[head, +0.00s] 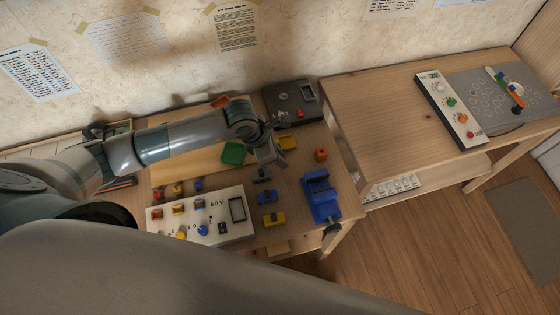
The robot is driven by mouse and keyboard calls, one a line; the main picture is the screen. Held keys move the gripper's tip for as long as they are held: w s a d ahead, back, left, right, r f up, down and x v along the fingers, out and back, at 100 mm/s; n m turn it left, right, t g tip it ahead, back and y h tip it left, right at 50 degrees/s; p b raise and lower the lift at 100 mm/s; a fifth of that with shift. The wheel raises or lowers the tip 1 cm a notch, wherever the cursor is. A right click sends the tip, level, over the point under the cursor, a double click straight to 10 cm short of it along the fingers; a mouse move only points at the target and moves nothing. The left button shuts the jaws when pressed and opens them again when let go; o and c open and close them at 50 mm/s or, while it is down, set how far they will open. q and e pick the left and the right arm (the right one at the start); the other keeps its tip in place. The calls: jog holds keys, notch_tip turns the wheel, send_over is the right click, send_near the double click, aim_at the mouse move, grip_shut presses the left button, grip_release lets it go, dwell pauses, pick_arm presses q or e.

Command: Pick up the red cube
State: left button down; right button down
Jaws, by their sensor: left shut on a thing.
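My left arm reaches in from the left over the workbench. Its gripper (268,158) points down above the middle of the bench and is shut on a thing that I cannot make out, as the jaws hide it. A small orange-red block (321,155) stands on the bench to the right of the gripper, apart from it. I cannot tell whether it is the red cube. Another orange-red piece (220,101) shows behind my arm, partly hidden. My right gripper is not in view.
A blue vise (320,195) stands at the bench's right edge. A dark box (291,101) is behind the gripper. A white control panel (203,216) lies in front. Green (233,153), yellow (288,142) and blue (267,197) pieces lie around. A second table (385,120) stands to the right.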

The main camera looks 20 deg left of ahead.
pick_arm(q)
jog(key=shift+w+r+b, duration=0.1)
jog(key=shift+r+b, duration=0.3)
jog(key=shift+r, duration=0.3)
jog(key=s+d+r+b, duration=0.3)
jog(key=s+d+r, duration=0.2)
jog(key=d, duration=0.5)
notch_tip(320, 180, up, 2)
jog(key=shift+s+d+r+b, duration=0.1)
jog(key=shift+s+d+b, duration=0.05)
jog(key=shift+d+b, duration=0.15)
jog(key=shift+a, duration=0.15)
jog(key=a+r+m+g+y, duration=0.1)
jog(key=a+r+m+g, duration=0.2)
jog(key=a+r+m, duration=0.2)
jog(key=a+r+m+g+y, duration=0.2)
jog(key=a+r+m+g, duration=0.2)
jog(key=a+m, duration=0.6)
jog(key=shift+w+a+r+m+y+b, duration=0.4)
jog(key=shift+r+m, duration=0.7)
jog(key=shift+m, duration=3.8)
jog(key=shift+a, duration=0.1)
